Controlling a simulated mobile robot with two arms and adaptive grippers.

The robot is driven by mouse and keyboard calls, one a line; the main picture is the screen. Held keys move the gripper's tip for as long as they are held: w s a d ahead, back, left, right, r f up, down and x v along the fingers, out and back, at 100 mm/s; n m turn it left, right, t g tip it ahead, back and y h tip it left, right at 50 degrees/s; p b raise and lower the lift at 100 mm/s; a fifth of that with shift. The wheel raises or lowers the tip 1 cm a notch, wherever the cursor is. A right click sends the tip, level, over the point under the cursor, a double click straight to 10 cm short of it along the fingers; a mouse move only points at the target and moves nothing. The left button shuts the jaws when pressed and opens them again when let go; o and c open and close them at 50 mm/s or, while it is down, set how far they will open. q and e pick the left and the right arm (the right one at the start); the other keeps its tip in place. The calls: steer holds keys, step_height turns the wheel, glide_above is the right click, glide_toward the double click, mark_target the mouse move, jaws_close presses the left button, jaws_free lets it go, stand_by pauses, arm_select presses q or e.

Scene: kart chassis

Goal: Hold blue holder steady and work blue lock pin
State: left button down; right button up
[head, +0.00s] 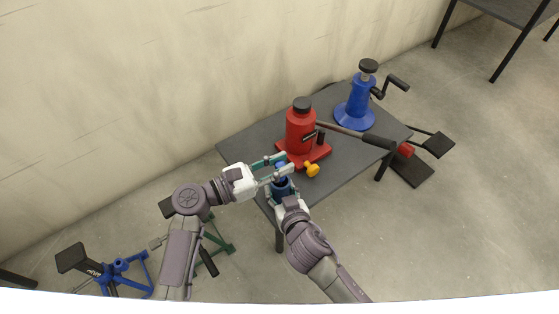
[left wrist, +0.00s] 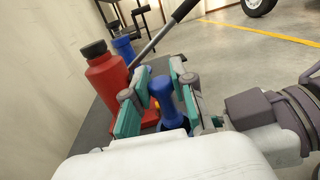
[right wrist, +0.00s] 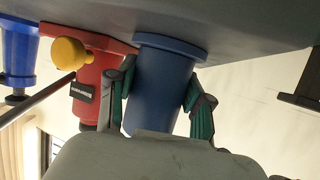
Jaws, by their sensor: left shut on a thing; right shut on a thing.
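The blue holder (head: 282,188) is a tapered blue cylinder with a wider base, standing at the near corner of the dark table. My right gripper (head: 284,193) is shut on it from the near side; in the right wrist view its fingers press both sides of the holder (right wrist: 163,80). The blue lock pin (head: 281,167) is upright above the holder, with a rounded knob on top. My left gripper (head: 286,165) is shut on the pin; the knob (left wrist: 161,87) shows between its fingers in the left wrist view. The pin's lower end is hidden.
A red bottle jack (head: 300,130) with a yellow knob (head: 313,170) stands right behind the grippers. A black-ended handle (head: 378,142) crosses the table (head: 245,142). A blue screw jack (head: 359,105) stands at the far end. Blue (head: 120,270) and green stands are on the floor.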

arm_select(q)
steer(key=shift+f, duration=0.2)
steer(key=c, duration=0.9)
jaws_free()
steer(key=v, duration=1.2)
arm_select(e)
steer(key=o, duration=1.3)
